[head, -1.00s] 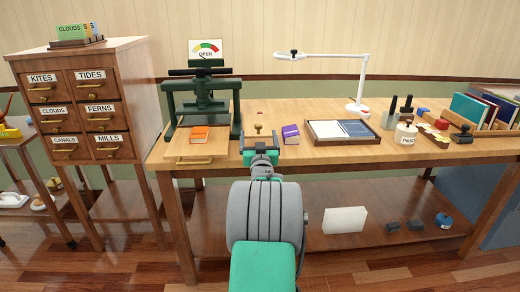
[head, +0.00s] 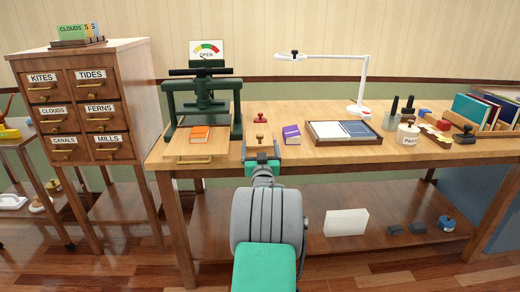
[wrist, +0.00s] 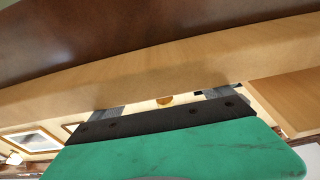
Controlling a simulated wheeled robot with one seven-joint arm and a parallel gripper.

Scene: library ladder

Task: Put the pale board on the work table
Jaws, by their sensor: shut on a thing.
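A pale, whitish slab (head: 345,222) stands on the lower shelf of the work table (head: 420,153); I take it for the pale board. My gripper (head: 262,152) is at the table's front edge, left of and higher than the slab and apart from it. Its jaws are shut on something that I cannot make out. In the wrist view my gripper (wrist: 163,103) has its two grey fingers spread apart at the pale wooden table edge (wrist: 150,70), with a small gold knob showing beyond them. The fingertips are not clear there.
A green press (head: 205,95) with an orange book (head: 200,133) stands left of my gripper. A drawer cabinet (head: 90,100) stands left.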

